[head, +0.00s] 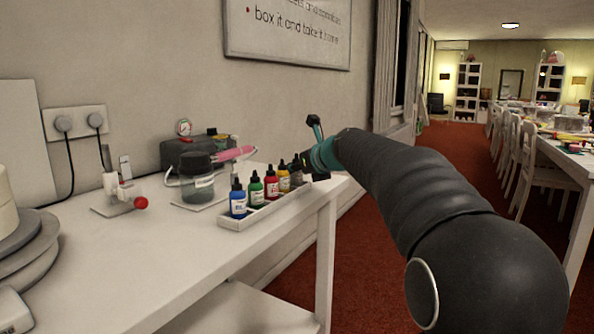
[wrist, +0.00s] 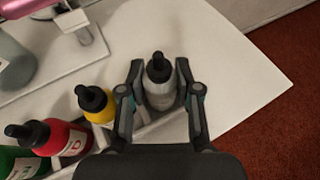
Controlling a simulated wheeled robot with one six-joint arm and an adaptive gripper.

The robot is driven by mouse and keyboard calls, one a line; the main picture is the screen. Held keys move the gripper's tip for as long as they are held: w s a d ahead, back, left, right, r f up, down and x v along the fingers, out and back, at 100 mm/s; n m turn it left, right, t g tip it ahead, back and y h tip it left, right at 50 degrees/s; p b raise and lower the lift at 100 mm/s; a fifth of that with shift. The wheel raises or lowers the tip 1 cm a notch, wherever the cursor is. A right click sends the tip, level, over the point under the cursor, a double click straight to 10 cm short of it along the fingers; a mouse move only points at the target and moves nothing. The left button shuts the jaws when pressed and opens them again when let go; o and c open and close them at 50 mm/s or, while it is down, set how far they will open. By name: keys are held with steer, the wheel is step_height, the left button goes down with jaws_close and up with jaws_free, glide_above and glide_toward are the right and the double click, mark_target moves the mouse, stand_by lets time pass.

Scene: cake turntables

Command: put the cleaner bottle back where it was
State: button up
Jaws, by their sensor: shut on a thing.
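The cleaner bottle (wrist: 161,93) is grey with a black cap and stands between the fingers of my gripper (wrist: 160,75) in the wrist view. My gripper is shut on it. The bottle is at the far end of the white bottle rack (head: 262,211), beyond the yellow bottle (head: 284,181). In the head view the cleaner bottle (head: 297,173) shows dark beside my gripper (head: 314,165), which is partly hidden by my arm. The bottle's base is hidden, so I cannot tell whether it rests in the rack.
Blue (head: 238,203), green (head: 256,192) and red (head: 271,187) bottles stand in the rack.

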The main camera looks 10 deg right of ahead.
steer(key=shift+f, duration=0.1)
steer(key=o, duration=0.5)
steer(key=shift+f, duration=0.1)
steer(key=shift+r, duration=0.3)
steer(key=v, duration=1.2)
steer(key=shift+p, duration=0.3)
steer(key=shift+f, duration=0.15)
